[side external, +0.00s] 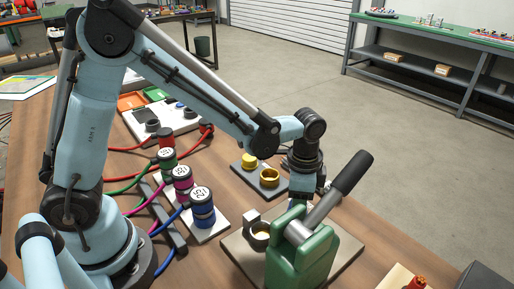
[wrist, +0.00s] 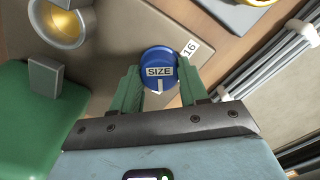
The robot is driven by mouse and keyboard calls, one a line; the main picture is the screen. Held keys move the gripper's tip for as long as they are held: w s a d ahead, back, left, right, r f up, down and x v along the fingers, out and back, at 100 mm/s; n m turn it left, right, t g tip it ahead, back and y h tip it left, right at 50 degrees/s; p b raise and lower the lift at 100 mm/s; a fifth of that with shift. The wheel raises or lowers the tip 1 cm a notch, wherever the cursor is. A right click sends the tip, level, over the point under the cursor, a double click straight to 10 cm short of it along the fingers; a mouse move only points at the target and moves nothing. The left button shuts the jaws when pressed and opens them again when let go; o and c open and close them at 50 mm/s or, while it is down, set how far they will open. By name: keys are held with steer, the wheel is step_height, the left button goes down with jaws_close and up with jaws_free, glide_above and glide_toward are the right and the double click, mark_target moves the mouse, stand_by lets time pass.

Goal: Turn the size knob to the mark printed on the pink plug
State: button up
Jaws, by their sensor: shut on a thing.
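The blue size knob (wrist: 158,58) is in the wrist view, with a white SIZE label and a short white line pointing down in the picture. My gripper (wrist: 159,76) has its green fingers shut on the knob's two sides. A printed 16 mark (wrist: 189,48) shows to the upper right of the knob; other marks are mostly hidden by the fingers. In the side view my gripper (side external: 302,187) is low behind the green press (side external: 300,250), which hides the knob. The pink plug (side external: 182,181) stands in the plug row; its cap print is too small to read surely.
The press has a long black handle (side external: 351,173) rising close to my wrist. A brass cup (wrist: 60,25) and a grey block (wrist: 45,76) sit left of the knob. The blue plug (side external: 202,210) is beside the pink one.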

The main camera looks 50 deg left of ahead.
steer(key=shift+m, duration=0.6)
steer(key=o, duration=1.1)
steer(key=shift+c, duration=0.2)
steer(key=shift+r, duration=0.1)
step_height(320, 180, up, 12)
steer(key=s+a+n+t, duration=0.7)
steer(key=s+a+n, duration=0.1)
steer(key=a+n, duration=0.2)
steer(key=shift+s+a+f+n, duration=0.2)
steer(key=shift+s+a+n, duration=0.15)
steer(key=shift+a, duration=0.4)
